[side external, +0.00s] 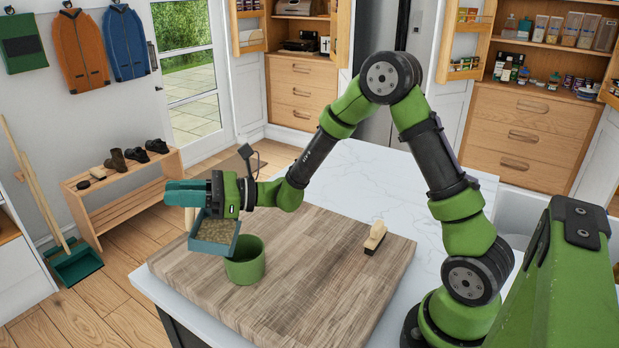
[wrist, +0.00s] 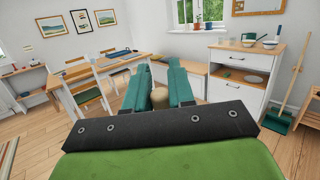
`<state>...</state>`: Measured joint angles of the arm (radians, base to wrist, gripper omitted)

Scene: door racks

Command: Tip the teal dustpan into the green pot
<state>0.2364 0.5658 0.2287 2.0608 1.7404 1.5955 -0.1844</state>
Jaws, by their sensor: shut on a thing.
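The teal dustpan (side external: 214,247) hangs below my gripper (side external: 176,192) in the side view, with a grainy tan load (side external: 215,230) in its tray. My gripper is shut on the dustpan, and its teal fingers hide most of the handle. The wrist view shows a beige rounded handle end (wrist: 159,98) between the fingers of my gripper (wrist: 160,72). The pan looks close to level, only slightly tilted. The green pot (side external: 245,266) stands upright on the wooden board, just right of and below the pan. The inside of the pot cannot be made out.
A wooden board (side external: 320,285) lies on the white counter (side external: 350,165). A small brush (side external: 375,238) with a wooden top sits on its right part. The board is clear between pot and brush. Another teal dustpan (side external: 75,263) is on the floor at left, near a shoe bench (side external: 125,185).

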